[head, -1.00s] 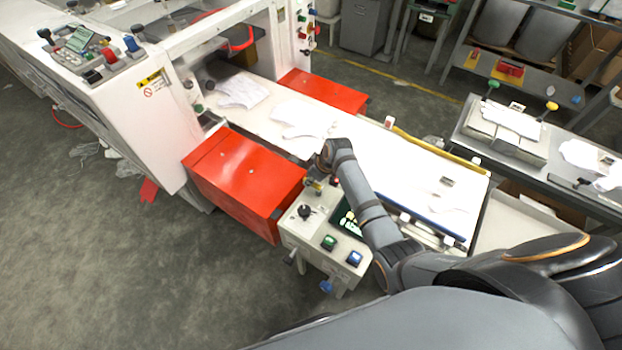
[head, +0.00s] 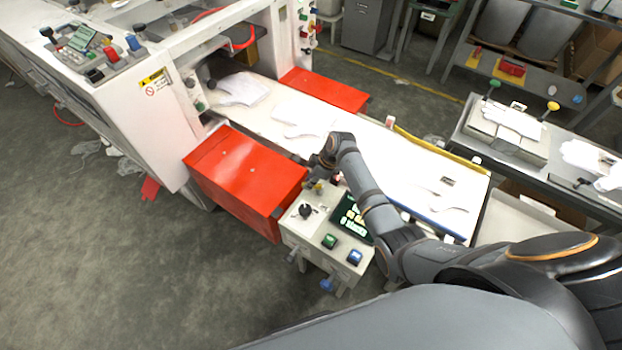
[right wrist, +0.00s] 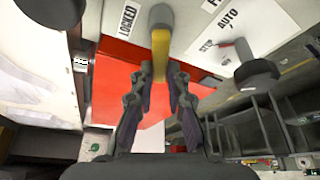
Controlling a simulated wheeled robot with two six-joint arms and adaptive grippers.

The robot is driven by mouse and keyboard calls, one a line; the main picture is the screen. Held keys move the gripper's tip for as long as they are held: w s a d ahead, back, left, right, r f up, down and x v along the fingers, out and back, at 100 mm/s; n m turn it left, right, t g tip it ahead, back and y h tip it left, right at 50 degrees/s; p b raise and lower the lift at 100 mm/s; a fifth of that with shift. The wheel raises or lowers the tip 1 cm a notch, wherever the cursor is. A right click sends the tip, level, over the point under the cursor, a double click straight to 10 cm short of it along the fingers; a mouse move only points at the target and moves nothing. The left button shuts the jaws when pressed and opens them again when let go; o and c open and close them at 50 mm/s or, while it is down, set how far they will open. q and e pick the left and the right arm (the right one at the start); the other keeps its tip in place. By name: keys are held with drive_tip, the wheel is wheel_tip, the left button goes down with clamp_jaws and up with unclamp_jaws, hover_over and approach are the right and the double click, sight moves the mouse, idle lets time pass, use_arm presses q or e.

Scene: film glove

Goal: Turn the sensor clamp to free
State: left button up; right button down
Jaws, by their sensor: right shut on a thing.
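The sensor clamp (right wrist: 161,48) shows in the right wrist view as a yellow lever below a round grey knob. A "LOCKED" label is on its left, and a partly cut label starting with "F" is on its right. The lever lies between these labels. My right gripper (right wrist: 161,76) is shut on the lever's yellow end. In the head view my right gripper (head: 321,166) reaches the far corner of the small control box (head: 320,242), and the clamp is mostly hidden there. My left gripper is not in view.
A red cabinet (head: 245,180) stands close on the left. A white belt (head: 385,165) with white glove shapes runs behind my arm.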

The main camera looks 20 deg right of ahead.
drive_tip(key=n, duration=0.1)
drive_tip(key=n+g, duration=0.1)
drive_tip(key=shift+s+a+n, duration=0.1)
drive_tip(key=shift+s+n, duration=0.25)
drive_tip(key=shift+n, duration=0.05)
drive_tip(key=n, duration=0.1)
drive_tip(key=s+n+g+b, duration=0.1)
drive_tip(key=n, duration=0.1)
drive_tip(key=shift+n+y, duration=0.3)
drive_tip(key=n+g, duration=0.1)
drive_tip(key=s+n+b, duration=0.1)
drive_tip(key=n, duration=0.1)
drive_tip(key=shift+g, duration=0.4)
drive_tip(key=shift+s+d+n+g+h+b, duration=0.15)
drive_tip(key=shift+s+n+g+h+b, duration=0.1)
drive_tip(key=shift+n, duration=0.6)
drive_tip(key=shift+s+d+n+g+h+b, duration=0.15)
drive_tip(key=shift+n+h+b, duration=0.1)
drive_tip(key=shift+n, duration=0.6)
drive_tip(key=c, duration=1.3)
unclamp_jaws()
drive_tip(key=shift+r, duration=0.1)
